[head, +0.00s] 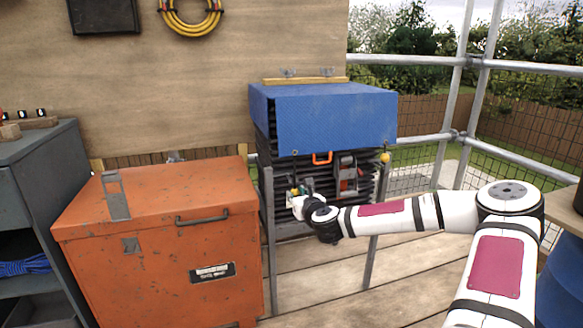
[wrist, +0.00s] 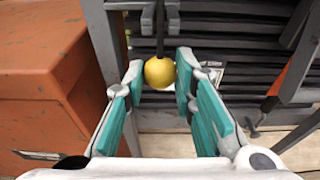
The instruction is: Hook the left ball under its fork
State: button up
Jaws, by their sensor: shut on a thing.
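A blue cover (head: 335,120) drapes over the top of a dark stack of slats on a metal stand. In the wrist view my gripper (wrist: 159,76) has its teal-padded fingertips on both sides of the yellow left ball (wrist: 159,72) and is shut on it. A dark cord (wrist: 160,35) runs up from the ball. In the head view my gripper (head: 296,193) is at the stand's left post. The right yellow ball (head: 385,157) hangs at the cover's right corner.
An orange metal chest (head: 160,240) stands close to the left of the stand. An orange-handled item (head: 322,158) sits at the stack's front, by a grey bracket (head: 347,172). Scaffold rails (head: 445,135) stand behind right. Plank floor is clear in front.

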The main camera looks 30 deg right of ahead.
jog(key=shift+x, duration=1.7)
jog(key=shift+d+r, duration=0.1)
jog(key=shift+r, duration=0.15)
jog(key=shift+w+r+p, duration=0.1)
jog(key=shift+r+p, duration=0.5)
jog(key=shift+r, duration=0.55)
jog(key=shift+f, duration=0.3)
jog(key=o, duration=1)
jog(key=shift+f, duration=0.1)
jog(key=shift+c, duration=0.2)
jog(key=shift+o, duration=0.2)
